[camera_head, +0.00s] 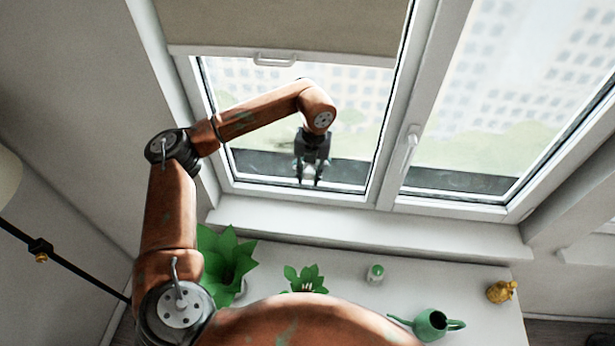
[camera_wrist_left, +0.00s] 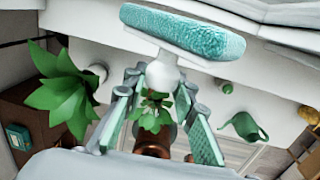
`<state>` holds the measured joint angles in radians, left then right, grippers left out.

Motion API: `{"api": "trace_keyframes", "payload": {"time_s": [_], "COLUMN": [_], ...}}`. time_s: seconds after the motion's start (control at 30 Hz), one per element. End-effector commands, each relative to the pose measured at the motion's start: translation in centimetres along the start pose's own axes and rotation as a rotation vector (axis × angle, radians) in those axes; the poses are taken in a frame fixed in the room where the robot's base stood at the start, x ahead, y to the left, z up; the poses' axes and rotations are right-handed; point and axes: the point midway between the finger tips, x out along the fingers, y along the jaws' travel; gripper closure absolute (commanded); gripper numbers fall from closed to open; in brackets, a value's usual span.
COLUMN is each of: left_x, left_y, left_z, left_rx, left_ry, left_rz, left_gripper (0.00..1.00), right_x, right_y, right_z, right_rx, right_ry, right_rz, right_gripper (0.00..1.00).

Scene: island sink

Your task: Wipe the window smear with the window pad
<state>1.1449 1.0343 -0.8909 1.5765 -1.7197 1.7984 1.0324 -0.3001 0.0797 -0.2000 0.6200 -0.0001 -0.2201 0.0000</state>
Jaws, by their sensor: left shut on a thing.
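My left gripper (camera_head: 309,172) is in front of the lower part of the left window pane (camera_head: 358,100). In the left wrist view, it is shut on the white knob-like handle (camera_wrist_left: 162,74) of the window pad (camera_wrist_left: 185,32). The pad is a long teal block with a textured face, held beyond the fingertips. In the head view the pad is hidden by the gripper and arm, so I cannot tell whether it touches the glass. I cannot make out a distinct smear on the pane. My right gripper is not in view.
A beige blind (camera_head: 290,25) covers the pane's top. A window handle (camera_head: 405,150) sits on the right frame. Below, a white tabletop (camera_head: 345,262) holds two green plants (camera_head: 226,258), a small bottle (camera_head: 375,274), a green watering can (camera_head: 432,324) and a yellow object (camera_head: 501,291).

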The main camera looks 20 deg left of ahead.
Motion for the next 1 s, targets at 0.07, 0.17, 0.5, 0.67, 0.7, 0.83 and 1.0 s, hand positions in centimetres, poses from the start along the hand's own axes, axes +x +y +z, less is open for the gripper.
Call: {"api": "trace_keyframes", "payload": {"time_s": [0.07,0.17,0.5,0.67,0.7,0.83,1.0], "left_x": [-0.7,-0.7,-0.4,-0.3,-0.3,-0.3,-0.2], "left_y": [0.1,0.1,2.4,3.4,3.5,3.9,5.1], "left_z": [0.0,-0.1,-0.2,-0.3,-0.3,-0.3,-0.3], "left_rx": [0.000,0.000,-0.002,0.000,0.000,-0.001,-0.002], "left_ry": [0.000,0.000,-0.001,0.000,0.000,0.000,-0.001], "left_rz": [0.000,0.000,0.000,0.000,-0.001,0.000,0.000], "left_gripper": [1.00,1.00,1.00,1.00,1.00,1.00,1.00], "right_x": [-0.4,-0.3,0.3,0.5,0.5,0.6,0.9], "right_y": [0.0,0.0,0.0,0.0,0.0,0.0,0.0], "right_z": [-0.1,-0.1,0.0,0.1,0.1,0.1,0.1], "right_rx": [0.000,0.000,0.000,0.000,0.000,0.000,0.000], "right_ry": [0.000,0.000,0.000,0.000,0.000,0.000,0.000], "right_rz": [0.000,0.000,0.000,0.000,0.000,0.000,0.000], "right_gripper": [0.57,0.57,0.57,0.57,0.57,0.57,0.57]}}
